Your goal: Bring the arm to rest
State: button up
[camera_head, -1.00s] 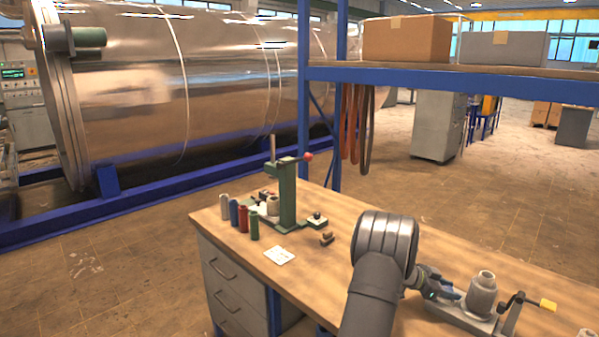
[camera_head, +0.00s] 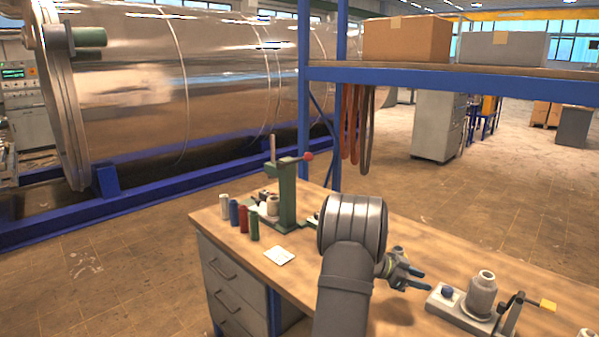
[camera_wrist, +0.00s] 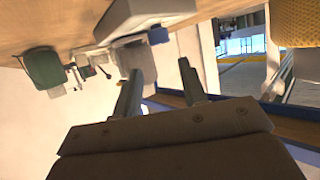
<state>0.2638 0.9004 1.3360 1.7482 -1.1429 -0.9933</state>
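My gripper (camera_head: 420,280) is above the right part of the wooden workbench (camera_head: 285,225), pointing right. Its two fingers stand apart with nothing between them; they also show apart in the wrist view (camera_wrist: 162,92). To its right on the bench is a metal fixture (camera_head: 462,313) with a grey cylindrical part (camera_head: 482,293) and a blue knob (camera_head: 447,292). A clear gap lies between the fingertips and this fixture. My arm's rounded wrist covers part of the bench's middle.
A green press (camera_head: 287,195) stands at the bench's left, with several coloured cylinders (camera_head: 243,218) and a white card (camera_head: 280,256) nearby. A yellow-tipped lever (camera_head: 547,306) is at the right. A blue shelf (camera_head: 450,83) with boxes and hanging straps (camera_head: 352,125) is behind.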

send_near(447, 288)
jog(key=x, duration=1)
jog(key=shift+s, duration=0.1)
jog(key=shift+d, duration=0.25)
jog(key=shift+a+n+t, duration=0.1)
jog(key=shift+n+t, duration=0.5)
jog(key=shift+t, duration=0.1)
jog(key=shift+a+n+t, duration=0.3)
jog(key=v, duration=1.7)
jog(key=w+d+m+g, duration=0.1)
jog(key=w+m+g, duration=0.5)
jog(key=w, duration=0.2)
jog(key=shift+w+g+y, duration=0.2)
jog(key=shift+g+y, duration=0.2)
